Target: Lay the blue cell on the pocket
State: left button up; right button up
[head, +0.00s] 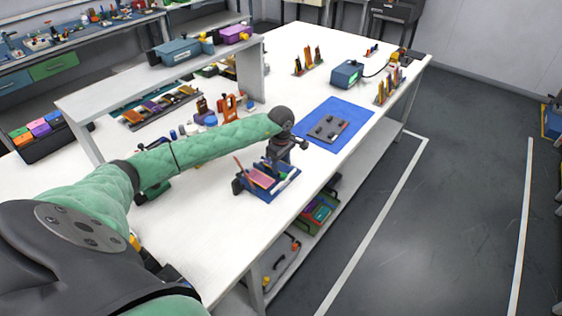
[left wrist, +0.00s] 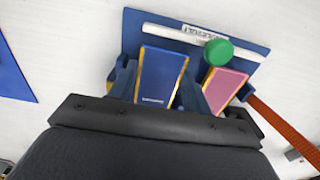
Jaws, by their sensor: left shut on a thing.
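The blue cell (left wrist: 160,76) stands between the two fingers of my left gripper (left wrist: 160,92), which is shut on it. In the head view my left gripper (head: 268,164) is down at a small blue holder (head: 283,188); it hides the blue cell there. A pink cell (left wrist: 224,88) is beside the blue cell, and it also shows in the head view (head: 261,177). A dark grey plate (head: 327,129) with several raised features lies on a blue mat (head: 352,112); which part is the pocket I cannot tell. My right gripper is out of view.
A green round cap (left wrist: 217,52) and an orange-brown strip (left wrist: 284,130) are close to my left gripper. A grey raised shelf (head: 150,84) stands at the left. A blue device (head: 346,74) stands behind the mat. White tabletop between holder and mat is mostly clear.

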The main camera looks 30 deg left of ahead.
aim_at(281, 166)
pick_arm(q)
jog(key=shift+f, duration=0.15)
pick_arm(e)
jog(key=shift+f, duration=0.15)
pick_arm(q)
jog(key=shift+f, duration=0.1)
jog(key=o, duration=0.6)
jog(key=shift+o, duration=0.2)
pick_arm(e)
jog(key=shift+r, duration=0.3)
pick_arm(q)
jog(key=shift+r, duration=0.35)
notch_tip(281, 166, up, 12)
jog(key=b, duration=0.4)
jog(key=shift+f+b, duration=0.2)
jog(key=shift+b, duration=0.2)
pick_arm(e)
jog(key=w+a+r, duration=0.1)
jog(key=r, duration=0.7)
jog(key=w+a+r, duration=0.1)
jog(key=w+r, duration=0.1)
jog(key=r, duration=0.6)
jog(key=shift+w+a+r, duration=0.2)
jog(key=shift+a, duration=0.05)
